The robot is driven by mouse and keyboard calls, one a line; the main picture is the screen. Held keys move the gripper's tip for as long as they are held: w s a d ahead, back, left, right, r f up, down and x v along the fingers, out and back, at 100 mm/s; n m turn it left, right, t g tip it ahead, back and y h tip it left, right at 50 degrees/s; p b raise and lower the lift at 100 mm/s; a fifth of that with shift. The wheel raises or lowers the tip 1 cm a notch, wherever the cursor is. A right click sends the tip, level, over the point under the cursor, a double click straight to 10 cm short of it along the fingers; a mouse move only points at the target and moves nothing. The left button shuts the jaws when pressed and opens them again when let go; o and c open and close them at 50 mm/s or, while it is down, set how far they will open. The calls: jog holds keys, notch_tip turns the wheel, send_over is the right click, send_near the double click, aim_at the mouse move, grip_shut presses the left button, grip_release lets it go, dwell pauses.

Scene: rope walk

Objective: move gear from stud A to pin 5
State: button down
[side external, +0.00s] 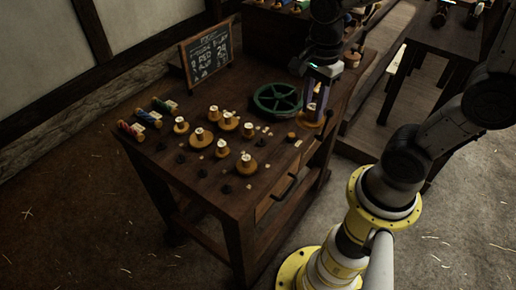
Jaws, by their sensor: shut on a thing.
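My gripper (314,108) points down over the right end of the dark wooden table. It is shut on a small wooden gear (309,122), a tan disc with a paler hub, mostly covered by the fingers. I cannot tell whether the gear touches the table or a stud. Several short dark pins (227,189) stand bare on the left and front part of the table. The marks for stud A and pin 5 are too small to read.
Several wooden discs with pale hubs (200,138) stand among the pins. A green spoked wheel (277,101) lies just left of my gripper. A chalkboard (207,56) stands at the back edge, and coloured spools (148,118) lie at the left edge.

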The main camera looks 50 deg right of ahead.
jog(key=shift+w+r+m, duration=0.1)
jog(key=shift+w+m, duration=0.3)
jog(key=shift+w, duration=0.05)
jog(key=w+a+f+m, duration=0.1)
jog(key=w+a+f, duration=0.4)
jog(key=w+a, duration=0.65)
jog(key=shift+n, duration=0.9)
jog(key=a+f, duration=0.1)
jog(key=a, duration=0.1)
jog(key=a+f, duration=0.4)
jog(key=shift+s+a, duration=0.15)
jog(key=shift+s, duration=0.05)
jog(key=shift+f, duration=2.9)
jog(key=shift+f, duration=0.55)
